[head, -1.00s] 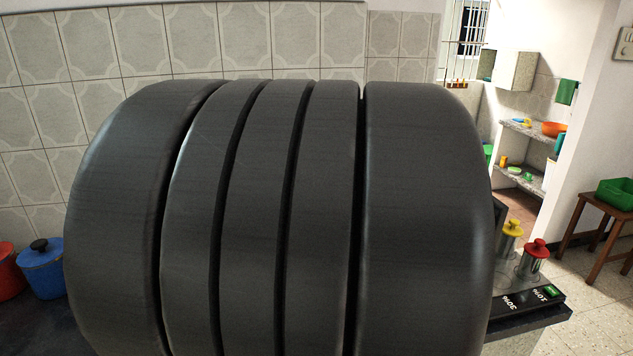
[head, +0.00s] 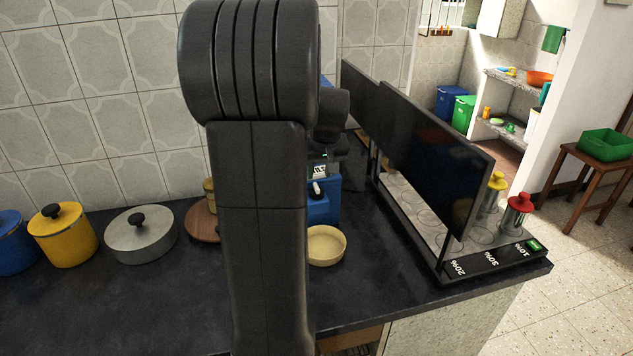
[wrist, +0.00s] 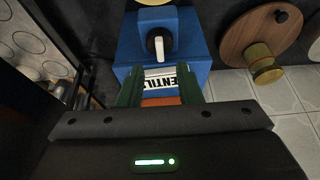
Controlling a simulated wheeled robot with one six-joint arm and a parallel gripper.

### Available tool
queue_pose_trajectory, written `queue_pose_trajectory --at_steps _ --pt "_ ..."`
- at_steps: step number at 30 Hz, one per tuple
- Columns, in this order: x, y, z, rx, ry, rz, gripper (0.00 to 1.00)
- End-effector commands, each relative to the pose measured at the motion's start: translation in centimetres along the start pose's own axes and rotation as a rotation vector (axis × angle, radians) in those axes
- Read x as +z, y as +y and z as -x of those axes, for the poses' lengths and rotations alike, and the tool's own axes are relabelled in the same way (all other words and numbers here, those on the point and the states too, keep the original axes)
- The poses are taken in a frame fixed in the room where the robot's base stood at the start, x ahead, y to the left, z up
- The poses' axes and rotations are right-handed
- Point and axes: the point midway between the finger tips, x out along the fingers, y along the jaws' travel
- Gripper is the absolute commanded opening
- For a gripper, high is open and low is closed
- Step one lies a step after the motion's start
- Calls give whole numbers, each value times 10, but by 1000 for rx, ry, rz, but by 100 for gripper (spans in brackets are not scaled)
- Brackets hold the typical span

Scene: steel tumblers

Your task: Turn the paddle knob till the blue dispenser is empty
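The blue dispenser (head: 322,208) stands on the dark counter, partly hidden behind my arm in the head view. In the wrist view the dispenser (wrist: 187,38) carries a dark round knob with a white paddle (wrist: 158,43) and a label with partly covered lettering. An orange-brown strip (wrist: 160,101) shows beside the label. A pale yellow bowl (head: 325,246) sits in front of the dispenser; its edge shows in the wrist view (wrist: 155,2). My gripper (wrist: 158,76) has its green fingers apart, either side of the label, with the paddle beyond the tips. Contact cannot be told.
A rack with dark upright panels (head: 425,150) stands close on the right. Tumblers with yellow (head: 497,181) and red (head: 520,203) lids are by it. A grey pot (head: 140,236) and yellow pot (head: 63,236) stand left. Counter in front of the bowl is clear.

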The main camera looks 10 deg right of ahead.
Motion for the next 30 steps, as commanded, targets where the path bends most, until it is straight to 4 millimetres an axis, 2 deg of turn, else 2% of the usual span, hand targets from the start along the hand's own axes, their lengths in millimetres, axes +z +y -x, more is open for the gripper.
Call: queue_pose_trajectory --at_steps 3,9,15,22,23,27,30 --pt "1 0 -24 -1 -4 0 32" --pt "0 0 -50 0 -2 -1 32" --pt "0 0 -59 0 0 0 32" --pt "0 0 -59 0 0 0 32" --pt "0 0 -59 0 0 0 28" --pt "0 0 -59 0 0 0 0" --pt "0 0 -59 0 0 0 0"
